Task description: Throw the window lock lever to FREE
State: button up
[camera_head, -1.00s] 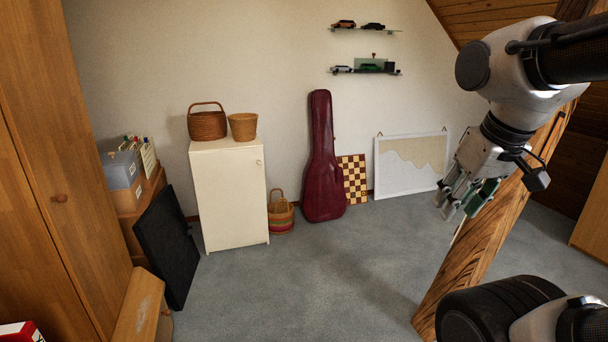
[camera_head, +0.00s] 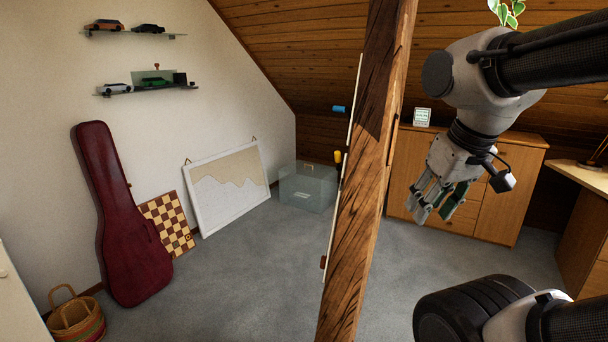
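My gripper (camera_head: 433,208) hangs at the right of the head view, fingers pointing down. Its fingers look spread apart; a dark green piece shows at its right side, and I cannot tell whether it is part of the gripper. No window shows. The timber brace (camera_head: 365,190) stands left of my gripper, apart from it in the picture. Along its left edge run a thin pale strip, a blue piece (camera_head: 339,109), a yellow piece (camera_head: 338,157) and a small red-brown piece (camera_head: 323,262). I cannot read any label or tell whether one is the window lock lever.
Behind the brace stand a clear box (camera_head: 307,188) and a wooden cabinet (camera_head: 480,190) with a small display (camera_head: 422,117). A desk (camera_head: 583,200) is at the right. A guitar case (camera_head: 122,220), chessboard (camera_head: 168,224) and framed board (camera_head: 228,190) lean at the left wall. Grey carpet between is clear.

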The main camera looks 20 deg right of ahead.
aim_at(337, 154)
jog(key=i+j+z, duration=0.15)
jog(key=i+z, duration=0.15)
jog(key=i+j+z, duration=0.3)
jog(key=i+l+u, duration=0.25)
jog(key=i+l, duration=0.3)
